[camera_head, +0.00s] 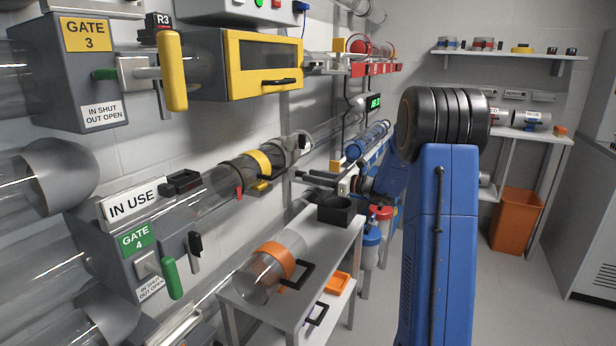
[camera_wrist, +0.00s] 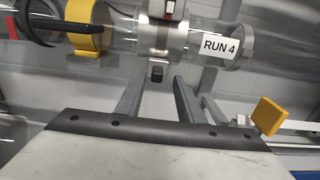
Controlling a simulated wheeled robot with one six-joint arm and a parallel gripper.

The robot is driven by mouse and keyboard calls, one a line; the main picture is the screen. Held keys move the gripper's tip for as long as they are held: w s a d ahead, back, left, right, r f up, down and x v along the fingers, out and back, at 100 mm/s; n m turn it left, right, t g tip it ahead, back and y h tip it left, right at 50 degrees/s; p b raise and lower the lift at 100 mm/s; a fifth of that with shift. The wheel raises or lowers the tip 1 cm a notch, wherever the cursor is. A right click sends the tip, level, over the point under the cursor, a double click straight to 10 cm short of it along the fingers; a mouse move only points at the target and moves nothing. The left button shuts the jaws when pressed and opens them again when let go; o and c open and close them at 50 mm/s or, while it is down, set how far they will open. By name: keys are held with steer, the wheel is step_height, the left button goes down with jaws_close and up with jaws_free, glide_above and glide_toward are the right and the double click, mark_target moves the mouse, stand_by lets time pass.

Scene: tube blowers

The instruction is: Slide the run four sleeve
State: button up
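A clear horizontal tube with a white RUN 4 label (camera_wrist: 220,47) crosses the top of the wrist view. A grey metal sleeve (camera_wrist: 161,38) wraps the tube left of the label, with a dark latch on it and a small black knob (camera_wrist: 157,73) below. My gripper (camera_wrist: 160,82) is open; its two grey fingers stand apart, with the knob between their tips in the picture. I cannot tell whether they touch it. In the head view my gripper (camera_head: 316,179) is beside the wall tube, partly hidden by my arm.
A yellow band (camera_wrist: 86,26) with a black handle circles the tube left of the sleeve; it also shows in the head view (camera_head: 262,165). Below, a grey cart (camera_head: 243,302) carries a clear tube piece with an orange band (camera_head: 279,258) and a black bin (camera_head: 337,210).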

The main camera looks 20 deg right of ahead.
steer(key=v, duration=1.4)
steer(key=shift+d, duration=0.15)
steer(key=shift+s, duration=0.1)
steer(key=s+a+f+n+g+h, duration=0.1)
steer(key=s+a+n+g, duration=0.55)
steer(key=a, duration=0.65)
steer(key=s+a+f+n+g+h, duration=0.1)
steer(key=s+a+n+g, duration=0.2)
steer(key=s+a+n, duration=0.7)
steer(key=s+f+n+h, duration=0.1)
steer(key=s+n+h, duration=0.2)
steer(key=s, duration=0.4)
steer(key=s+a+f+n+h, duration=0.1)
steer(key=s+f+n+h, duration=0.1)
steer(key=s+n, duration=0.3)
steer(key=s+a+f+n+h, duration=0.1)
steer(key=s+n+h, duration=0.3)
steer(key=s, duration=0.7)
steer(key=shift+s+f, duration=0.15)
steer(key=shift+f, duration=0.3)
